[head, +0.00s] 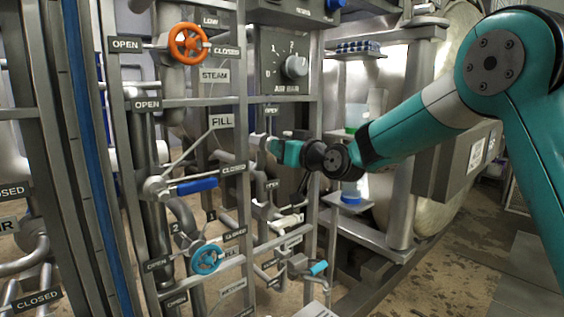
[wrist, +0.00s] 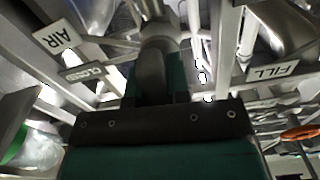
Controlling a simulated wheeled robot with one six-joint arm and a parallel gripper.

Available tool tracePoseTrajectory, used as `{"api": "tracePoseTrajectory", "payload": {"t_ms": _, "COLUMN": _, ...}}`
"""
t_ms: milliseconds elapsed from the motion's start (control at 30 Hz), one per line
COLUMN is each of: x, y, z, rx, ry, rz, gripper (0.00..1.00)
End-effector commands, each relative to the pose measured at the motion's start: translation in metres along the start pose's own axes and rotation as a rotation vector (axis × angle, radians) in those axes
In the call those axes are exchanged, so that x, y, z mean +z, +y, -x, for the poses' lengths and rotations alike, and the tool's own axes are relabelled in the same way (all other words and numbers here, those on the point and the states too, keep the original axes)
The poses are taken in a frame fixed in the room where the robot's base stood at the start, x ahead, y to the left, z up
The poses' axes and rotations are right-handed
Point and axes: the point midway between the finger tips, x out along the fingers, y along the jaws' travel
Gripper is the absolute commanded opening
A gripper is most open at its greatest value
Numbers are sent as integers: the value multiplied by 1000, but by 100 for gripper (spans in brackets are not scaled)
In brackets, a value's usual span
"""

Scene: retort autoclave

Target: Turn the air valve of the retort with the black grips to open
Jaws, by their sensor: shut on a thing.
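My gripper (head: 276,148) reaches in from the right at the grey valve frame, just below an OPEN sign (head: 271,111). In the wrist view its teal fingers (wrist: 155,82) are closed on both sides of a dark grey handle, the air valve handle (wrist: 153,72). The handle runs up to a pale metal pipe or valve body. An AIR sign (wrist: 55,37) and a CLOSED sign (wrist: 84,72) lie left of it in that view. In the head view the gripper mostly hides the air valve, so I cannot tell its exact angle.
An orange wheel (head: 189,43), a blue lever (head: 196,186), a blue wheel (head: 206,259) and a grey dial (head: 296,66) surround the spot. Upright posts and pipes crowd the gripper. The floor (head: 440,285) at lower right is open.

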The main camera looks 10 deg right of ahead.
Motion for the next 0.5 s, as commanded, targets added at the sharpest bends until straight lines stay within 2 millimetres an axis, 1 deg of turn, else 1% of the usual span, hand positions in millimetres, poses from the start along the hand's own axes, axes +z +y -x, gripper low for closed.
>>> {"api": "tracePoseTrajectory", "payload": {"t_ms": 33, "x": 5, "y": 1, "z": 0, "rx": 2, "ry": -2, "rz": 24, "gripper": 0}}
{"api": "tracePoseTrajectory", "payload": {"t_ms": 300, "x": 3, "y": 1, "z": 0, "rx": 2, "ry": -3, "rz": 115, "gripper": 0}}
{"api": "tracePoseTrajectory", "payload": {"t_ms": 500, "x": 2, "y": 1, "z": 0, "rx": 2, "ry": -5, "rz": 134, "gripper": 0}}
